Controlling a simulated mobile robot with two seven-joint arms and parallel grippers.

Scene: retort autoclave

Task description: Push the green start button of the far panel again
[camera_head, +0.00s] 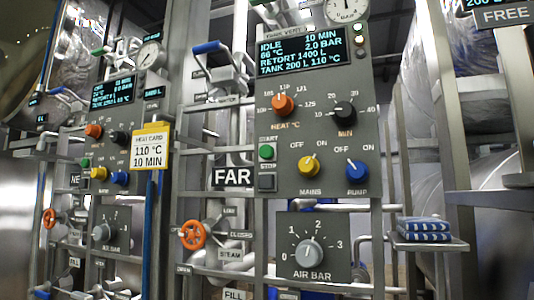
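The far panel (330,190) is the large grey one right of centre, beside the "FAR" label (232,177). Nothing covers the start button. The panel's display (301,51) reads IDLE, 10 MIN, 66 °C, 2.0 BAR, RETORT 1400 L, TANK 200 L 110 °C. The orange heat knob (284,105), black minute knob (344,112), yellow mains knob (308,165) and blue pump knob (357,170) are visible. Neither gripper is in view.
The near panel (112,150) stands at left, with a yellow heat card (151,148) reading 110 °C, 10 MIN beside it. An air knob (309,250) and an orange valve wheel (192,235) sit below. Folded blue cloths (423,230) lie on a small shelf at right.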

